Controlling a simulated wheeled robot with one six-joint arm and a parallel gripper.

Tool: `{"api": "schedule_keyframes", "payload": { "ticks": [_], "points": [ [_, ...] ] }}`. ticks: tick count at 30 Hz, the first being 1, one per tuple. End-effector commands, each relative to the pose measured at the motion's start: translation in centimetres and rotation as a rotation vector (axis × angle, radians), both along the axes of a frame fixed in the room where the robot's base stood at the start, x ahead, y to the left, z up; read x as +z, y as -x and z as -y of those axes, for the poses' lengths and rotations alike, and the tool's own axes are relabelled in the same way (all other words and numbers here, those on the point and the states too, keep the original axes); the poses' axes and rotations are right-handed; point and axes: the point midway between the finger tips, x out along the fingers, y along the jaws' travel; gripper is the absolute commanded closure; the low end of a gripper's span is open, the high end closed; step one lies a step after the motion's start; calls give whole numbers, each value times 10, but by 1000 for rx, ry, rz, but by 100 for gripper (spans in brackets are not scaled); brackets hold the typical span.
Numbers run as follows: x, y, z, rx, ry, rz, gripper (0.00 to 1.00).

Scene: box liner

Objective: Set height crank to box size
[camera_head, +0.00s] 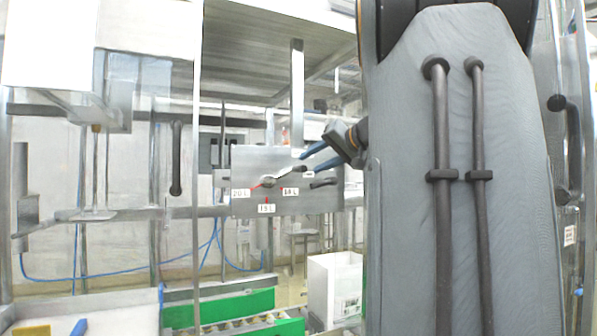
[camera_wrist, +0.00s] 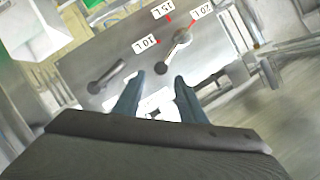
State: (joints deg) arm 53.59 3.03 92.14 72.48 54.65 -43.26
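The height crank (camera_head: 285,175) is on a grey metal plate (camera_head: 247,160). Its arm runs from the round hub to a dark knob at the upper right. White labels with red marks surround the hub: 20 L (camera_head: 241,193) at left, 15 L (camera_head: 266,208) below, and one at right (camera_head: 290,192) that reads 10 L in the wrist view (camera_wrist: 145,43). My gripper (camera_head: 304,160) is open and empty, close to the knob end. In the wrist view, the crank (camera_wrist: 174,50) lies ahead of my two blue fingers (camera_wrist: 157,84), its knob between their lines; contact is not visible.
A second dark handle (camera_head: 322,183) sits on the plate right of the crank. A white box (camera_head: 335,285) stands below near the green-sided roller conveyor (camera_head: 235,310). A vertical metal bar (camera_head: 297,95) hangs above the plate. My arm covers much of the right side.

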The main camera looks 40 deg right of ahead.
Motion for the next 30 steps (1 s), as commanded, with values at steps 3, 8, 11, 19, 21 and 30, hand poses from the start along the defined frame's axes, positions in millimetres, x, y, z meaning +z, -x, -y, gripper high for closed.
{"api": "schedule_keyframes", "payload": {
  "ticks": [3,8,11,19,21,30],
  "points": [
    [-3,-14,-1,2,-3,0,63],
    [-11,-38,-2,4,-3,-3,63],
    [-16,-52,-2,2,-4,-2,63],
    [-22,-70,-2,0,-1,-2,63],
    [-23,-71,-2,0,-1,-1,63],
    [-23,-70,-2,0,-2,-2,85]
  ]
}}
